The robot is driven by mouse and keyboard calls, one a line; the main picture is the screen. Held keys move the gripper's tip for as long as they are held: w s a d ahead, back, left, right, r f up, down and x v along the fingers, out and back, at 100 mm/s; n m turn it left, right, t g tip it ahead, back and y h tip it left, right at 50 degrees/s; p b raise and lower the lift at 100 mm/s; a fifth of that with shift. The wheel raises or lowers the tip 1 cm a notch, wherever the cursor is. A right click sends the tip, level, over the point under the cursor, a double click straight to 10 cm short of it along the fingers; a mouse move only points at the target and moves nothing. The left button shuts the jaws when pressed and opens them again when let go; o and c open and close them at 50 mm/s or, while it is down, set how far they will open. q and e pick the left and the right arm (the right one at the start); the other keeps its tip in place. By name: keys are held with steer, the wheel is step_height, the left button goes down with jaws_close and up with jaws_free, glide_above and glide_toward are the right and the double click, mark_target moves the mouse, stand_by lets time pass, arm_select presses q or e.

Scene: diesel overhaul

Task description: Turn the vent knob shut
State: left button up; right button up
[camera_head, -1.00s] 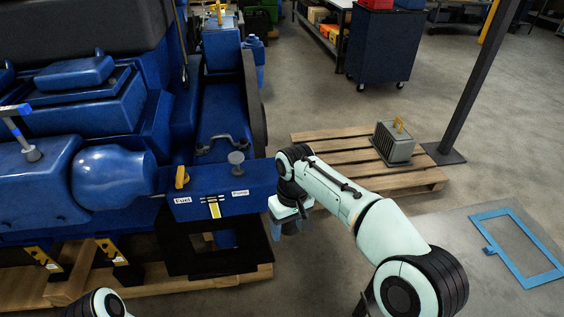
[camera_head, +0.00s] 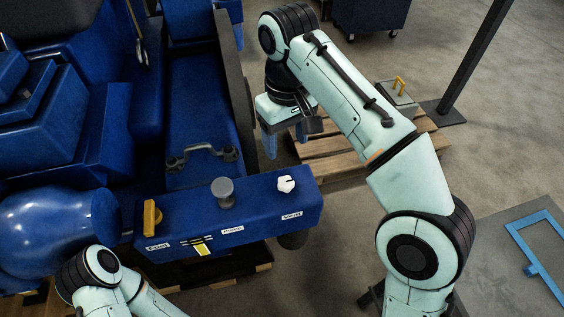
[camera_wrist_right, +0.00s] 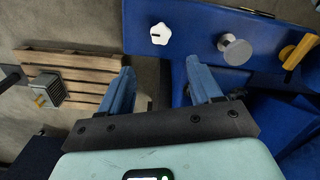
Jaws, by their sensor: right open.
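The vent knob is a small white lobed knob (camera_head: 286,184) on top of the blue panel box (camera_head: 262,205), above the label "Vent". It also shows in the right wrist view (camera_wrist_right: 161,33), beyond the fingertips and roughly between them. My right gripper (camera_head: 285,140) is above and behind the knob in the head view, pointing down, with blue fingers apart. In the right wrist view my right gripper (camera_wrist_right: 160,78) is open and empty, not touching the knob. My left arm shows at the bottom left of the head view, but its gripper is out of view.
On the same box are a grey pump knob (camera_head: 223,190) and a yellow fuel lever (camera_head: 151,218). A dark handle (camera_head: 204,153) lies behind them on the blue engine. A wooden pallet (camera_head: 335,160) with a grey part (camera_head: 398,101) stands to the right.

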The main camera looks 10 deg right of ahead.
steer(key=b, duration=0.2)
glide_toward(286, 182)
steer(key=shift+s+f, duration=0.25)
step_height(286, 182, down, 7)
steer(key=b, duration=0.3)
steer(key=shift+w, duration=0.15)
arm_select(q)
steer(key=f, duration=0.1)
steer(key=s+f, duration=0.1)
steer(key=f, duration=0.3)
steer(key=shift+s+f, duration=0.15)
steer(key=shift+s, duration=0.15)
arm_select(e)
steer(key=shift+f, duration=0.45)
steer(key=c, duration=1)
